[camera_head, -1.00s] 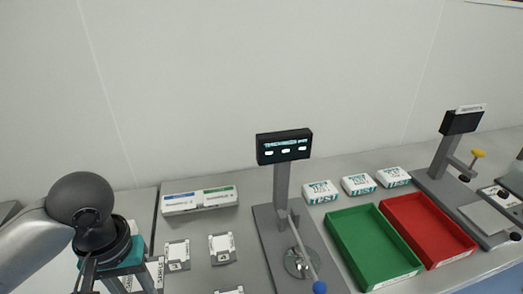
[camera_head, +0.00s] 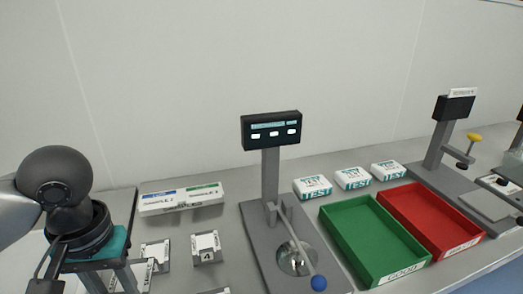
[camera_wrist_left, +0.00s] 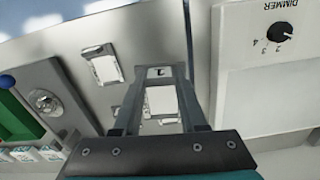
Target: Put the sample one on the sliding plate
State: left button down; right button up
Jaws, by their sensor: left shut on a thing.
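My left gripper (camera_wrist_left: 157,82) is shut on a piece marked "1", sample one (camera_wrist_left: 155,72), seen edge-on between the fingertips in the left wrist view. In the head view my left gripper is at the lower left, its fingertips cut off by the bottom edge. A grey test stand (camera_head: 270,175) has a display, a lever with a blue knob and a round metal disc (camera_head: 297,258). Another station at the right has a flat pale plate (camera_head: 487,203). I cannot tell which part is the sliding plate. My right gripper is not in view.
Several sample holders, one marked "4" (camera_head: 206,249), lie left of the stand. A white sample box (camera_head: 182,199) sits behind them. A green tray (camera_head: 372,242), a red tray (camera_head: 430,220) and white TEST boxes (camera_head: 353,178) stand right. A dimmer panel (camera_wrist_left: 265,60) shows in the wrist view.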

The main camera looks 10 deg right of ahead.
aim_at(489, 204)
jog(key=l+z, duration=0.15)
jog(key=z, duration=0.3)
jog(key=i+l+z, duration=0.1)
jog(key=z, duration=0.85)
jog(key=i+l+z, duration=0.4)
jog(key=i, duration=0.3)
jog(key=i+z, duration=0.35)
jog(key=i, duration=0.35)
